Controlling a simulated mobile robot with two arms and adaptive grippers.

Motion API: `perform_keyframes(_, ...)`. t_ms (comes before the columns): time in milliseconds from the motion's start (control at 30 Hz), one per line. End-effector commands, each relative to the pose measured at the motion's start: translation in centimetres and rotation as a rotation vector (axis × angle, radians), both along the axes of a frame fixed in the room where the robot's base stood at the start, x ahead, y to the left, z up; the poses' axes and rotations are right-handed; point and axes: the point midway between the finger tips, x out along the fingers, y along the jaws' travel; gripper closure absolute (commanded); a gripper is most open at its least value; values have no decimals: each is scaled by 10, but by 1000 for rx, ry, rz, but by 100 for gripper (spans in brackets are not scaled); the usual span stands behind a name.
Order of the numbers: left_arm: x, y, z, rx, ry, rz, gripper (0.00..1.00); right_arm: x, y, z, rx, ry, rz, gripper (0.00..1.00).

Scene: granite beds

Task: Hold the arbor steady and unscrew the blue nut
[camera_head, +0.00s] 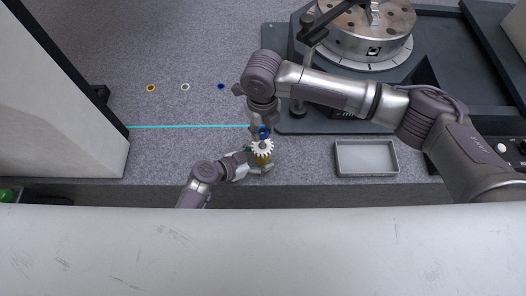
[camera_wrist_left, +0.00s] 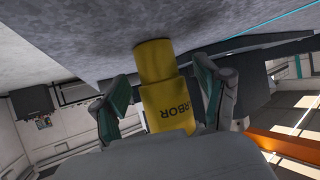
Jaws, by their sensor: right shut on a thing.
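The yellow arbor (camera_wrist_left: 166,105), marked "ARBOR", stands between the two fingers of my left gripper (camera_wrist_left: 165,95) in the left wrist view. The fingers are close along its sides, but whether they press on it is unclear. In the head view the arbor (camera_head: 264,160) shows below a white toothed gear (camera_head: 262,148), and my left gripper (camera_head: 258,167) comes in from the lower left. The blue nut (camera_head: 264,129) is just above the gear. My right gripper (camera_head: 262,134) is shut on the blue nut and partly hides it.
A yellow ring (camera_head: 151,88), a white ring (camera_head: 185,87) and a blue ring (camera_head: 221,86) lie on the granite bed (camera_head: 190,155). An empty grey tray (camera_head: 366,174) is to the right. A round metal table (camera_head: 370,35) stands at upper right. The left of the bed is mostly clear.

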Motion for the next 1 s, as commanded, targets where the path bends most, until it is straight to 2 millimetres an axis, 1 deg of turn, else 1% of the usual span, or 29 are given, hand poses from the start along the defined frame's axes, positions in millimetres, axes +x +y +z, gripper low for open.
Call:
perform_keyframes(267, 0, 0, 0, 0, 0, 0, 22, 0, 0, 0, 0, 0, 0, 100)
perform_keyframes(367, -2, 4, 2, 1, 0, 1, 22, 0, 0, 0, 0, 0, 0, 100)
perform_keyframes(533, -17, 24, 14, 4, 0, -1, 22, 0, 0, 0, 0, 0, 0, 100)
perform_keyframes(800, -45, 65, 42, 2, 0, -2, 22, 0, 0, 0, 0, 0, 0, 100)
perform_keyframes(900, -52, 76, 49, 3, 1, 0, 22, 0, 0, 0, 0, 0, 0, 100)
perform_keyframes(1000, -57, 83, 54, 1, 1, 0, 22, 0, 0, 0, 0, 0, 0, 100)
